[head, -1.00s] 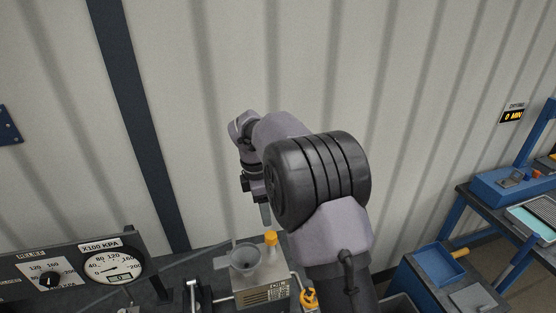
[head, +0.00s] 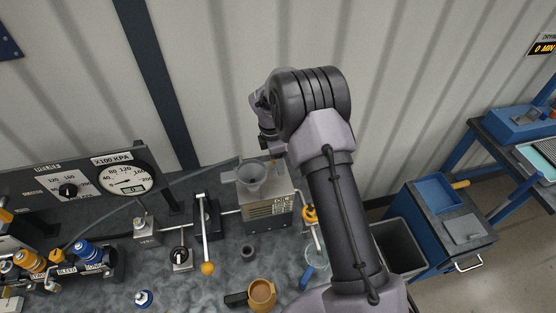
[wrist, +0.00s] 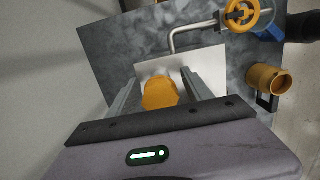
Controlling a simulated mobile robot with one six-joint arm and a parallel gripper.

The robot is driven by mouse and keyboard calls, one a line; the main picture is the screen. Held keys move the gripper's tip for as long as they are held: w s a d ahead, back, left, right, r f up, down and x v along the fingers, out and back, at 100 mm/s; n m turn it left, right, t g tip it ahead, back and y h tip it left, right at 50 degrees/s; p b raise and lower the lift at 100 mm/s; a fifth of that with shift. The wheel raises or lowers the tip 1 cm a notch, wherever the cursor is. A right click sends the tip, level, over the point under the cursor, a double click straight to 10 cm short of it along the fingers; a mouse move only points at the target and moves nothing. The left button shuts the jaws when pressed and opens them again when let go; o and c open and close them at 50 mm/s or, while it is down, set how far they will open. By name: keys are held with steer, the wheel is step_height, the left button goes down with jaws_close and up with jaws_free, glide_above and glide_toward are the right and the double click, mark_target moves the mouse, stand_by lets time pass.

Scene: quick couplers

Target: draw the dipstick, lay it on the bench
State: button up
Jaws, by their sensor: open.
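The yellow dipstick cap (wrist: 160,93) shows in the wrist view between the two fingers of my gripper (wrist: 160,76). The fingers are open, one on each side of the cap; I cannot tell whether they touch it. The cap stands over the pale metal tank (wrist: 207,62). The dipstick's rod is not visible.
An orange mug (head: 262,294) and a small dark cup (head: 247,252) stand in front of the tank. A yellow valve wheel (head: 309,214) and a glass beaker (head: 315,257) are right of it. A knobbed lever (head: 205,240) is left. Bench between lever and mug is mostly clear.

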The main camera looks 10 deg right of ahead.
jaws_close()
steer(key=c, duration=0.8)
jaws_free()
jaws_close()
steer(key=shift+r+p, duration=2.35)
steer(key=shift+r, duration=0.75)
step_height(320, 180, up, 4)
steer(key=p, duration=0.3)
steer(key=shift+r, duration=0.1)
